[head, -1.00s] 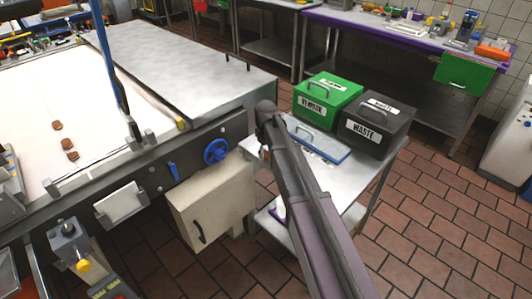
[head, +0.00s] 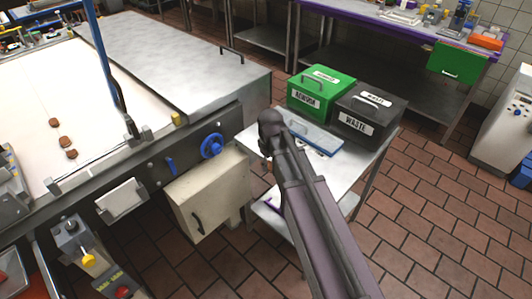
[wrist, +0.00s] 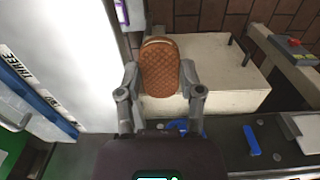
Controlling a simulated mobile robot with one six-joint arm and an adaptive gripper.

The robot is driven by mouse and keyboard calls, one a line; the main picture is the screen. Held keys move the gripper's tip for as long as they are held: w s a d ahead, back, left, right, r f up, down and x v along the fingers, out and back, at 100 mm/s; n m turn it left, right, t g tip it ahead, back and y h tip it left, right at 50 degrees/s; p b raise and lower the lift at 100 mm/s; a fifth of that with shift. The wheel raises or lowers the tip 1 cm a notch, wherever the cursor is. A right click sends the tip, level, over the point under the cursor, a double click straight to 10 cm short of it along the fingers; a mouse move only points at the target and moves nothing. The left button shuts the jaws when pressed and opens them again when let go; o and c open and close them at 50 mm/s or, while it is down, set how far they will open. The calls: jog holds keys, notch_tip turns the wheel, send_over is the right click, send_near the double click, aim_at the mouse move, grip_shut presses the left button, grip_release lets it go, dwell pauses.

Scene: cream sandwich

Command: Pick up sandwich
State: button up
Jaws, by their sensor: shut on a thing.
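In the wrist view a brown, oval, textured sandwich (wrist: 160,72) stands between the two fingers of my gripper (wrist: 160,88), which is shut on it. In the head view my arm's far joint hides the gripper, and the held sandwich cannot be made out clearly. Three other small brown sandwiches lie in a row on the white conveyor belt at the left: one farther back (head: 54,122), one in the middle (head: 64,142) and one nearer (head: 71,154).
A metal side table (head: 348,168) bears a blue-edged tray (head: 318,138), a green bin (head: 318,92) and a black waste bin (head: 362,122). A cream box (head: 207,195) and a blue hand wheel (head: 212,146) stick out from the conveyor's side. Tiled floor is open at the right.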

jog(key=shift+s+d+r, duration=0.1)
jog(key=shift+s+d, duration=0.1)
jog(key=shift+s, duration=1.05)
